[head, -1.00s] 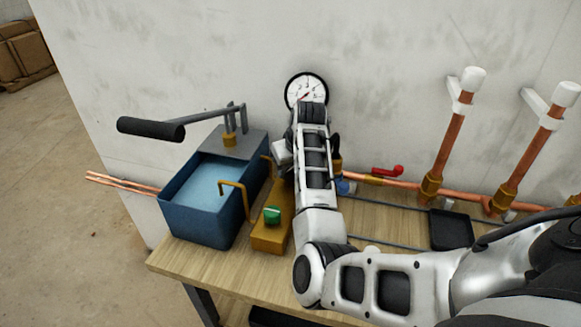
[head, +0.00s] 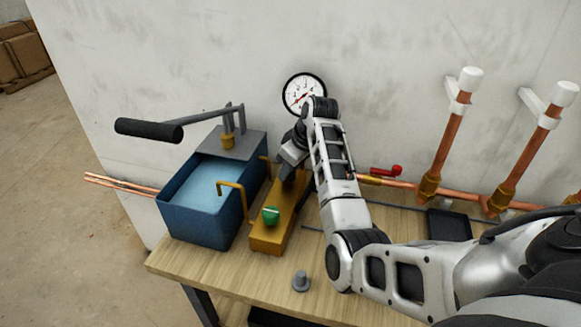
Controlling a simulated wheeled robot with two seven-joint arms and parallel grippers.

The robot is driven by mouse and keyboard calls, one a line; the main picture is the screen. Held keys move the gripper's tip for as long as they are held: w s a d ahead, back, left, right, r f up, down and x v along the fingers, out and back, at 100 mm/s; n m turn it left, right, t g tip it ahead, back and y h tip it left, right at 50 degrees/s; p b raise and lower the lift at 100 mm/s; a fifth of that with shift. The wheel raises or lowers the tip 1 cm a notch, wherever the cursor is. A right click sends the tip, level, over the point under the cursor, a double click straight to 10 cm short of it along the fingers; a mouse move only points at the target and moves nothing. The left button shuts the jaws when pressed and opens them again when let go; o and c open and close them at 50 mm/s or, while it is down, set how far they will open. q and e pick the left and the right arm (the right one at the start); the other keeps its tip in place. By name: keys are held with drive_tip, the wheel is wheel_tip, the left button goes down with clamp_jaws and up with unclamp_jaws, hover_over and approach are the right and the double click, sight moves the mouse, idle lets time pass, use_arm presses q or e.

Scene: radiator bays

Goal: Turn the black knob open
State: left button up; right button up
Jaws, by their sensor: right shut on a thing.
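My right gripper (head: 288,177) points down at the far end of a brass-coloured block (head: 267,240) on the bench. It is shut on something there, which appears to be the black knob. The knob is hidden or merges with my dark fingers, so its angle cannot be told. A green knob (head: 271,215) sits on the near end of the same block. My left gripper is out of view.
A blue water tank (head: 198,222) with a black-handled pump lever (head: 148,129) stands left of the block. A gauge (head: 303,92) is behind my wrist. Copper pipes (head: 447,148) and a red-handled valve (head: 385,170) are right. A small grey piece (head: 300,282) lies on the bench (head: 250,285).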

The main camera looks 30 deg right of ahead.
drive_tip(key=o, duration=1)
drive_tip(key=shift+c, duration=0.2)
drive_tip(key=shift+r, duration=0.1)
drive_tip(key=v, duration=1.5)
drive_tip(key=shift+s+r, duration=0.2)
drive_tip(key=shift+r, duration=0.15)
drive_tip(key=shift+d, duration=0.1)
